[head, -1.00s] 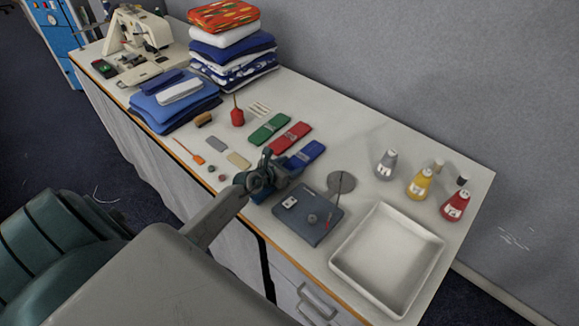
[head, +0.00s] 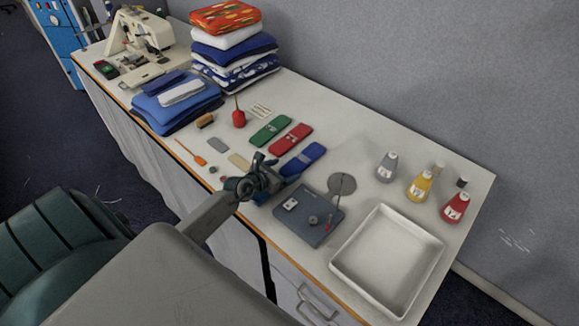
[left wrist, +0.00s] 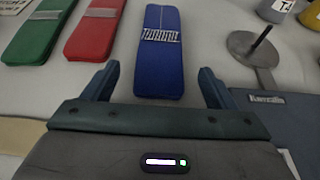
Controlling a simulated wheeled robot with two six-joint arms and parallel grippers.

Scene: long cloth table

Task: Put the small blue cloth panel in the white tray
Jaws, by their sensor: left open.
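The small blue cloth panel (head: 303,159) lies flat on the table at the right end of a row of three panels, with a pale patterned band across it. It is straight ahead in the left wrist view (left wrist: 160,65). My left gripper (head: 270,172) is open and empty at the panel's near end. In the left wrist view the open fingers (left wrist: 157,82) stand on either side of the panel's near end, apart from it. The white tray (head: 386,258) is empty at the table's right front. My right gripper is out of view.
A green panel (head: 270,130) and a red panel (head: 291,138) lie left of the blue one. A dark blue flat device (head: 308,217) with a round plate sits between gripper and tray. Several bottles, including a yellow one (head: 419,186), stand behind the tray.

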